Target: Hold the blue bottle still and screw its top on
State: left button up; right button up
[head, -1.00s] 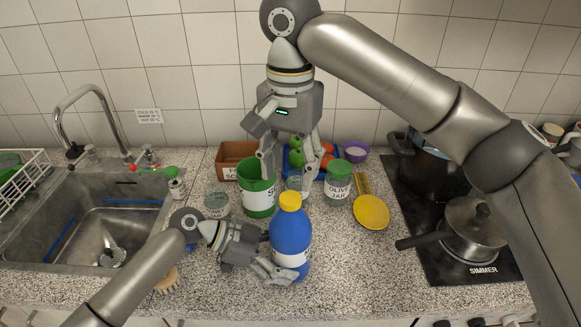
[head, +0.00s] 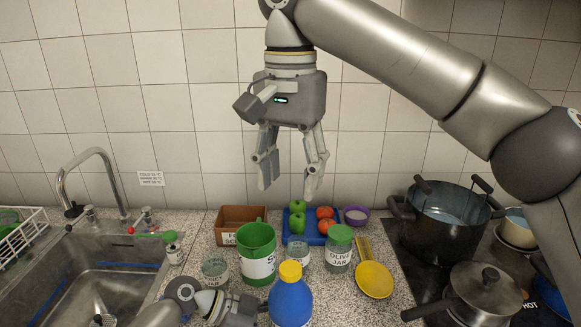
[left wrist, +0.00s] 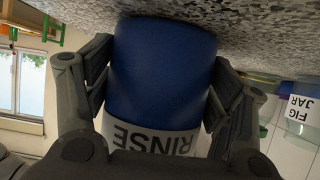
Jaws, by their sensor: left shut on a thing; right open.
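The blue bottle (head: 290,303) stands upright at the front of the counter, its lower part cut off by the frame edge. A yellow top (head: 290,271) sits on its neck; I cannot tell how tightly. In the left wrist view the bottle (left wrist: 163,75) fills the middle, with an upside-down RINSE label. My left gripper (left wrist: 160,95) is shut around its body, one finger on each side. In the head view only part of that gripper shows, left of the bottle. My right gripper (head: 289,188) is open and empty, pointing down in the air, well above the top.
A yellow ladle (head: 374,280) lies right. Pots stand on the stove (head: 425,285); the sink is left.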

jog(key=shift+r, duration=0.3)
pick_arm(q)
jog(key=o, duration=1.4)
jog(key=v, duration=1.2)
